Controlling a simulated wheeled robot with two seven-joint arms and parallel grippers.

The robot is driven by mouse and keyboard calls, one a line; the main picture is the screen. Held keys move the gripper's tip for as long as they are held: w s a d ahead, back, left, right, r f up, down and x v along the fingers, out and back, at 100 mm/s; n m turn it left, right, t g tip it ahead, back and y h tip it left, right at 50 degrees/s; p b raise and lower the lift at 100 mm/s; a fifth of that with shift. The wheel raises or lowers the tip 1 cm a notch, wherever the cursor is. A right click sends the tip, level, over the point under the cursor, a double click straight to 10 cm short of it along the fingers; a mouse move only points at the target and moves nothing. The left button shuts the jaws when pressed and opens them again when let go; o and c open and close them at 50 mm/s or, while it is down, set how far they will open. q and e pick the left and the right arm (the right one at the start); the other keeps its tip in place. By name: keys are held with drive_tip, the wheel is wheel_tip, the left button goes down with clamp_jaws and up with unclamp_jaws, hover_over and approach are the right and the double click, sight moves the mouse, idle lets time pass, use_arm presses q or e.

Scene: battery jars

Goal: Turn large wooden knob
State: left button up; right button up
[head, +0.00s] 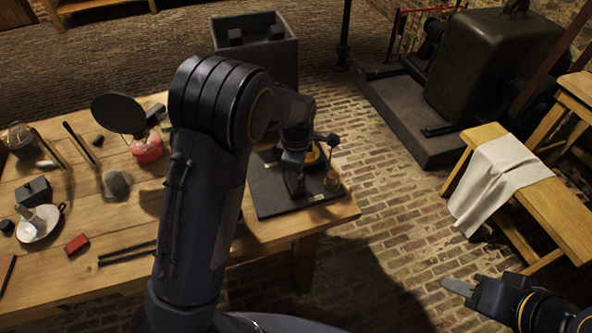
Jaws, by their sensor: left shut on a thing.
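A dark board (265,190) lies at the right end of the wooden table, with a device on it. A round yellow-brown part (314,156) of the device shows behind my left gripper (296,180). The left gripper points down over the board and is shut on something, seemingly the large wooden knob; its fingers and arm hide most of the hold. A thin rod with a dark ball (333,140) and a small brass-coloured part (333,181) are beside it. My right gripper (460,287) is at the lower right, away from the table; its finger gap is unclear.
On the table (120,215) are a round black disc (118,113), a pink-red jar (147,149), a white pan (38,226), a red block (77,244) and dark rods. A dark crate (268,75) stands behind. A bench with a cloth (492,180) is at right; brick floor lies between.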

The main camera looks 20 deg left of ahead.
use_arm(q)
drive_tip(key=shift+w, duration=0.1)
drive_tip(key=o, duration=1)
wheel_tip(320, 180, up, 8)
drive_tip(key=shift+f, duration=0.1)
